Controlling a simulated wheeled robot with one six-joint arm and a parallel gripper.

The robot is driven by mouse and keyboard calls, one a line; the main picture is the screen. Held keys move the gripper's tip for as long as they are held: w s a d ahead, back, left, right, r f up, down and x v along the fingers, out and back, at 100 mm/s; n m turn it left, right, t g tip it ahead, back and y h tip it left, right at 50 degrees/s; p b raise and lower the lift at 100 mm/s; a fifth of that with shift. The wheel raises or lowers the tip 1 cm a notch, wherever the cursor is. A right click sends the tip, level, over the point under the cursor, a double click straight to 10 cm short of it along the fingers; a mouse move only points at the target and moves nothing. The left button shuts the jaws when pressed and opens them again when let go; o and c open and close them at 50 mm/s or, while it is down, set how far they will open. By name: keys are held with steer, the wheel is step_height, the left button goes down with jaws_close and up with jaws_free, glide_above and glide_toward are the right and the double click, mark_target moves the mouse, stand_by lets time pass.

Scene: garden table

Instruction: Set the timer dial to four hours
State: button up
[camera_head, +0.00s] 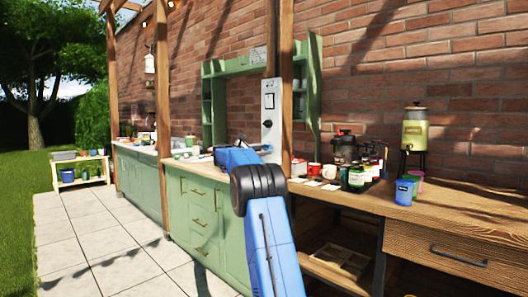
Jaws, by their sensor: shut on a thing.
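A pale grey control panel (270,86) is fixed upright to the wooden post near the middle of the view. It carries a square switch and, below that, a round dark fitting (268,124). My gripper (264,148) is at the lower part of the panel, at the end of my blue arm. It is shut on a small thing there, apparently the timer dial. The jaws hide most of that dial, so its pointer and markings cannot be read.
To the right, the wooden counter (470,222) holds jars, cups, a red mug (314,169) and a drink dispenser (414,133). Green cabinets (207,215) stand behind and left of my arm. The paving (95,240) at left is clear.

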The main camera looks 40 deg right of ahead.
steer(key=m, duration=0.4)
steer(key=shift+m, duration=0.4)
steer(key=m, duration=0.4)
steer(key=shift+m, duration=0.3)
steer(key=m, duration=0.4)
steer(key=shift+m, duration=2.5)
steer(key=o, duration=1)
steer(key=shift+r, duration=0.1)
steer(key=shift+o, duration=0.2)
steer(key=shift+a, duration=0.1)
steer(key=s+a, duration=0.1)
steer(key=a, duration=1.6)
steer(key=shift+s, duration=0.2)
steer(key=shift+a, duration=0.1)
